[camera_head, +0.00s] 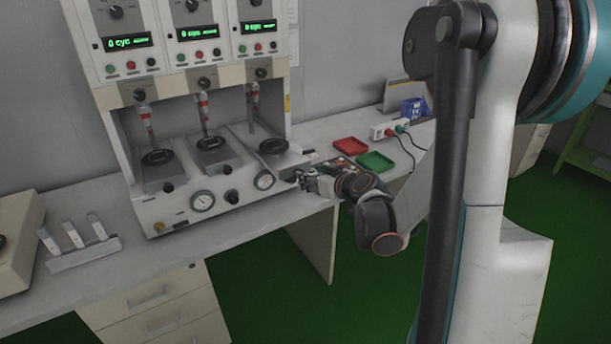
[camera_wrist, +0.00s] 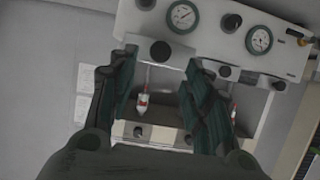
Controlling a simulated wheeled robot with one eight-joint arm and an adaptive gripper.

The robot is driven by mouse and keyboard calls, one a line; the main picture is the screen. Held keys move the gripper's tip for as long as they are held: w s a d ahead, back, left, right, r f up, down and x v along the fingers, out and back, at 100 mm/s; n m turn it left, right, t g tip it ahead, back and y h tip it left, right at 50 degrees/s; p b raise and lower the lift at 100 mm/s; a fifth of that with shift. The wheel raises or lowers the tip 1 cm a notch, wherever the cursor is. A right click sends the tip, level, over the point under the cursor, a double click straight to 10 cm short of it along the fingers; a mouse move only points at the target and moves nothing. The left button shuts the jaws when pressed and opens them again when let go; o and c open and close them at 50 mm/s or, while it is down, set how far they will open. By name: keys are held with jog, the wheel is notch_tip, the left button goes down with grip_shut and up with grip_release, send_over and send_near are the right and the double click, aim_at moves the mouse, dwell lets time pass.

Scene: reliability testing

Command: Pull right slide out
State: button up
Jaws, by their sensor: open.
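The right slide (camera_head: 250,136) is a pale plate with a black disc, in the right bay of the white test machine (camera_head: 150,203). In the head view my gripper (camera_head: 303,180) is at the machine's front right corner, by this slide's front end; the slide's knob cannot be made out there. The wrist view shows the machine upside down. There the right slide's dark round knob (camera_wrist: 160,52) appears between the spread fingertips of my gripper (camera_wrist: 161,60), with gaps on both sides. My gripper is open and holds nothing. Depth to the knob is hard to judge.
The middle slide (camera_head: 213,144) and left slide (camera_head: 158,157) stand alongside, with gauges (camera_head: 202,200) below. A red tray (camera_head: 350,146) and a green tray (camera_head: 375,161) lie right of the machine. A power strip (camera_head: 391,129) with cables lies behind them.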

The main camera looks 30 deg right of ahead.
jog(key=shift+v, duration=2.55)
